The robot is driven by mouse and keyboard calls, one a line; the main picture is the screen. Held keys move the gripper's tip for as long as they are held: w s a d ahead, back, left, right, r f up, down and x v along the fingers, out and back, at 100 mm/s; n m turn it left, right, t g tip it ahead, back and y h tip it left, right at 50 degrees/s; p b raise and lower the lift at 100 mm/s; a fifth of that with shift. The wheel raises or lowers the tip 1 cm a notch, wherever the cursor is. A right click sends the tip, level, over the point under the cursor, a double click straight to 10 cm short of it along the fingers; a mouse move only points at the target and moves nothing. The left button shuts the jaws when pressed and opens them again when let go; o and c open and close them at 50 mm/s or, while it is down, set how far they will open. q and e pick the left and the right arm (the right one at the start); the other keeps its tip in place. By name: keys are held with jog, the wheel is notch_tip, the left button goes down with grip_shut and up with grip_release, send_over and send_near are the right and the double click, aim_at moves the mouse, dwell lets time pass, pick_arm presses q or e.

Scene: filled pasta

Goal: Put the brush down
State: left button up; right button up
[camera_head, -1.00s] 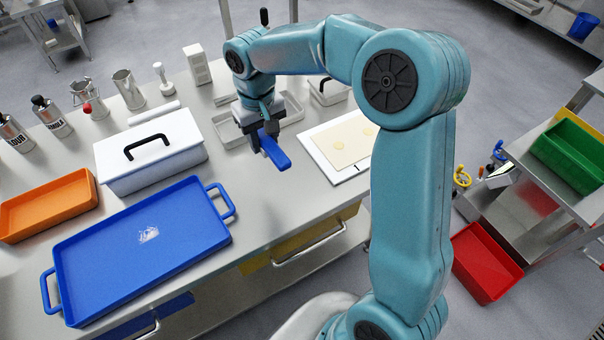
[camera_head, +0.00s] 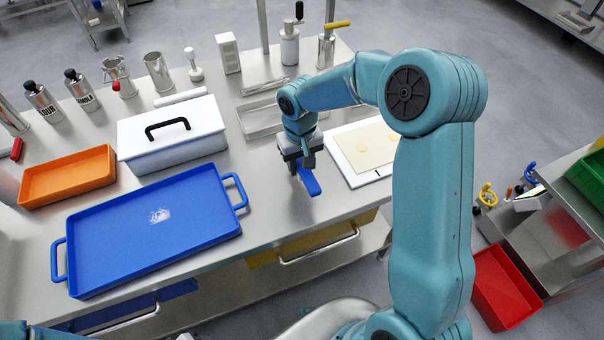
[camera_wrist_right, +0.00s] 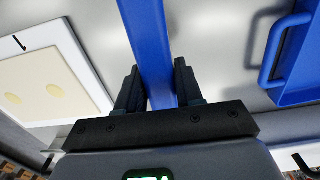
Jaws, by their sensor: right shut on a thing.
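My right gripper (camera_head: 297,164) is low over the steel worktop, between the blue tray and the white board. It is shut on the brush (camera_head: 309,181), whose blue handle sticks out toward the front edge. In the right wrist view the blue handle (camera_wrist_right: 150,40) runs between the two dark fingers of the gripper (camera_wrist_right: 156,88). The brush head is hidden, and I cannot tell whether the brush touches the worktop. My left gripper is not in view; only a bit of teal arm shows at the lower left.
The blue tray (camera_head: 90,270) with a white patch lies left of the gripper. A white lidded box (camera_head: 172,135) and a shallow metal tray (camera_head: 262,130) stand behind. The white board (camera_head: 345,165) with a pale dough sheet (camera_head: 372,145) is at right. Bare worktop (camera_head: 270,205) lies around the gripper.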

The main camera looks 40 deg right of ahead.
aim_at(302, 174)
jog(key=f, duration=0.4)
jog(key=shift+d+f, duration=0.2)
jog(key=shift+f, duration=0.4)
jog(key=shift+f, duration=0.15)
jog(key=o, duration=1.1)
